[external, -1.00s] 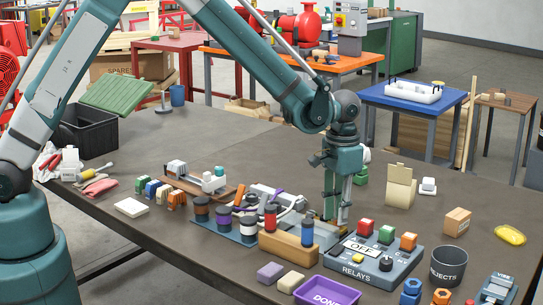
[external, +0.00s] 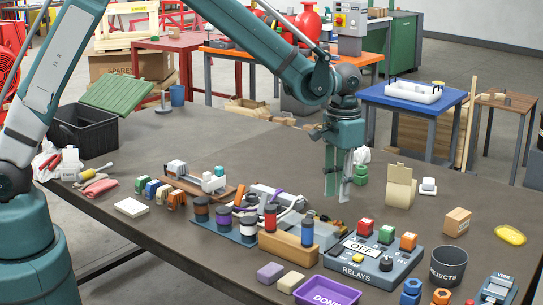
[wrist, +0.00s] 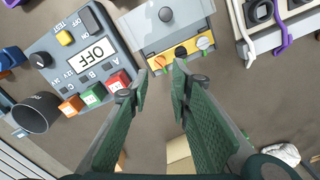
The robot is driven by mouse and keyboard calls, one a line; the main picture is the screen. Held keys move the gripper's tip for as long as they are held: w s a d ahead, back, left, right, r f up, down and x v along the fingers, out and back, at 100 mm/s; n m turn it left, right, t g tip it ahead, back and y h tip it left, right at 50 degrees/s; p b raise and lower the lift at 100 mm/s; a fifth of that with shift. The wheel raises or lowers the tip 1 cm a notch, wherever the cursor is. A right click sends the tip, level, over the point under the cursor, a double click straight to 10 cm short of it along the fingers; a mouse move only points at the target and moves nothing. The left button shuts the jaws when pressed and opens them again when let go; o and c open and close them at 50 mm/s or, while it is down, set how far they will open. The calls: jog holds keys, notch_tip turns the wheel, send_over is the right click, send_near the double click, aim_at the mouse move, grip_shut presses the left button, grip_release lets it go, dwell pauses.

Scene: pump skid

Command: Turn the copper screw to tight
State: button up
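The copper screw appears to be the orange-brown knob (wrist: 160,62) at the left end of the yellow strip on a small grey unit (wrist: 150,32) in the wrist view. A black knob (wrist: 181,52) and a pale knob (wrist: 203,44) sit beside it on the same strip. My gripper (wrist: 161,78) is open and empty, with the copper knob seen just beyond the gap between its fingertips. In the external view my gripper (external: 339,200) points down above the table, apart from the unit. The screw cannot be made out there.
The relays box (external: 372,262) with coloured buttons stands close by, next to the rejects cup (external: 448,266). A tan holder (external: 399,188) stands to the right.

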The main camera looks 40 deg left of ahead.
aim_at(338, 223)
jog(key=shift+f+n+p, duration=0.1)
jog(key=shift+n+p, duration=0.9)
jog(key=shift+n, duration=0.8)
jog(key=shift+f, duration=0.15)
jog(key=shift+f, duration=3.8)
jog(key=c, duration=0.6)
